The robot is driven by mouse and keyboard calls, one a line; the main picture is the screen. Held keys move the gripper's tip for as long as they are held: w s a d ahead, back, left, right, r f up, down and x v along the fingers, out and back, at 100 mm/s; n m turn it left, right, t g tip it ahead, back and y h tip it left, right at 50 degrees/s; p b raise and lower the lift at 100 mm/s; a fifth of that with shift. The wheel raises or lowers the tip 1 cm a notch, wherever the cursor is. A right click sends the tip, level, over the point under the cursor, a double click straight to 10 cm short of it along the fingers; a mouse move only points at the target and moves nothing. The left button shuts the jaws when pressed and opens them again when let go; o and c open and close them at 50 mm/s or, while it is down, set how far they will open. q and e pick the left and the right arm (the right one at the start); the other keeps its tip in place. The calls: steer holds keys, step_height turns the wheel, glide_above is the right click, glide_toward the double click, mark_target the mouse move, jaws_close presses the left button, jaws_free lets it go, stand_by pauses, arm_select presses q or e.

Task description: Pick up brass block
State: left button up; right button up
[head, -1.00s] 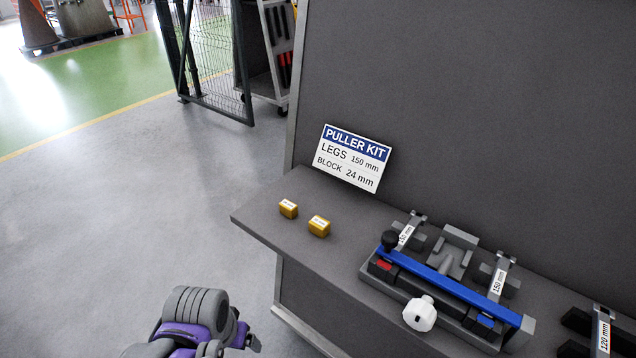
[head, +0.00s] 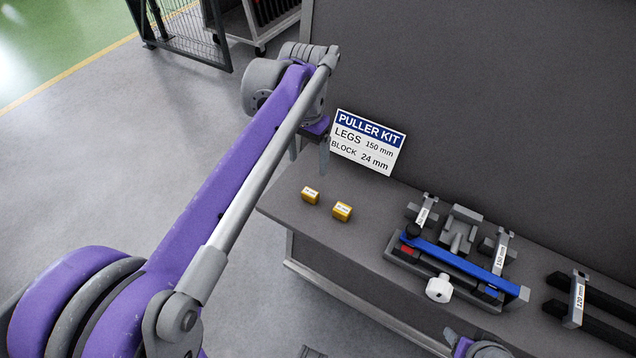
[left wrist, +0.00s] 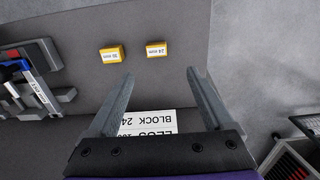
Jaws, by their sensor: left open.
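Two small brass blocks lie apart on the grey shelf (head: 290,212), near its left end. The left block (head: 310,195) in the head view is the one labelled 24 mm (left wrist: 156,50) in the left wrist view. The other block (head: 342,211) is nearer the puller; its label in the left wrist view (left wrist: 111,54) is hard to read. My left gripper (head: 308,167) is open and empty, above and behind the blocks by the sign. In the left wrist view its fingers (left wrist: 160,76) point towards the 24 mm block, with no contact seen.
The puller kit sign (head: 368,142), reading legs 150 mm and block 24 mm, leans behind the blocks. A puller in a tray with a blue bar (head: 452,258) stands to the right. Further right is a 120 mm leg (head: 577,300). A dark panel rises behind the shelf.

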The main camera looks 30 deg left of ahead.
mark_target(310, 192)
arm_select(q)
steer(key=f, duration=0.7)
steer(key=f+b, duration=0.1)
steer(key=f, duration=0.2)
steer(key=shift+s+d+f, duration=0.25)
steer(key=shift+d, duration=0.05)
jaws_close()
